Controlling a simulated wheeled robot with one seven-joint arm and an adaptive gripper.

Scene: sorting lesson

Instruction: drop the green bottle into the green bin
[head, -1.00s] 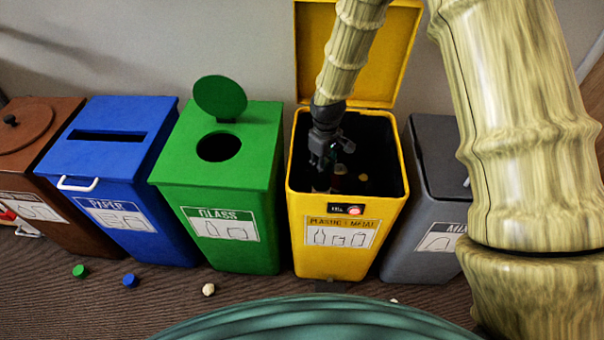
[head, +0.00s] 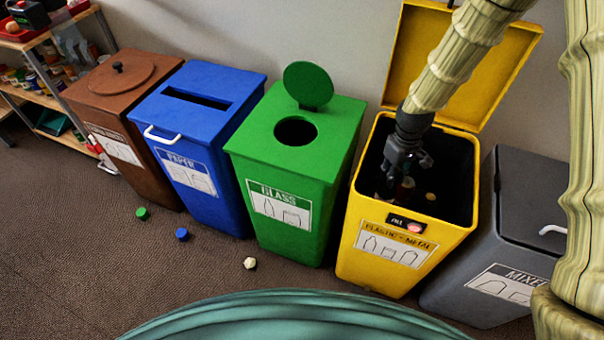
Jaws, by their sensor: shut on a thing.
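My gripper (head: 391,184) reaches down through the open top of the yellow bin (head: 353,235). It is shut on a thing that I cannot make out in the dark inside. No green bottle can be made out in view. The green bin (head: 290,215), labelled GLASS, stands just left of the yellow one. Its round hole (head: 296,131) is open, and its round green lid (head: 308,84) is tipped up behind the hole.
The blue paper bin (head: 215,125) and brown bin (head: 105,92) stand to the left, the grey mixed bin (head: 515,220) to the right. The yellow bin's raised lid (head: 480,70) is behind my arm. Small green (head: 142,213), blue (head: 182,234) and white (head: 250,263) pieces lie on the floor.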

